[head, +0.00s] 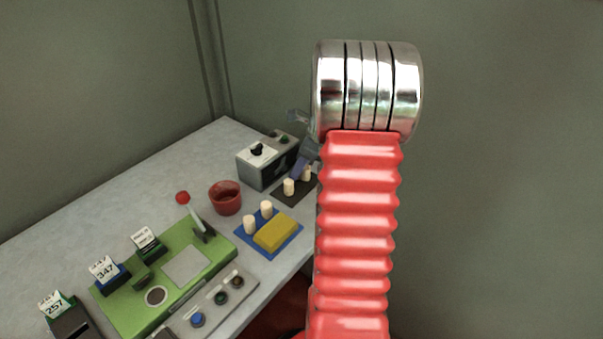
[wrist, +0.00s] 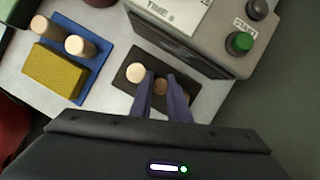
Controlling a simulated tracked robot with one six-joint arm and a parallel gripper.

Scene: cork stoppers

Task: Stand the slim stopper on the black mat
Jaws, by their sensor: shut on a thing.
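The black mat (head: 294,200) lies in front of the grey box; it also shows in the wrist view (wrist: 152,60). A pale stopper (wrist: 136,72) stands on its left part, and this stopper shows in the head view (head: 288,187) too. My gripper (wrist: 161,80) is over the mat, its two purple fingers shut on a slim stopper (wrist: 160,87). In the head view the held stopper (head: 306,174) is partly hidden by my gripper (head: 303,166). It looks upright, just right of the standing stopper and apart from it. I cannot tell whether its base touches the mat.
A blue mat (head: 285,243) holds two pale stoppers (head: 250,224) (head: 267,209) and a yellow block (head: 275,232). A red bowl (head: 225,198) stands left of the grey box (head: 262,165). A green board (head: 130,298) lies nearer. The table's right edge is close to the black mat.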

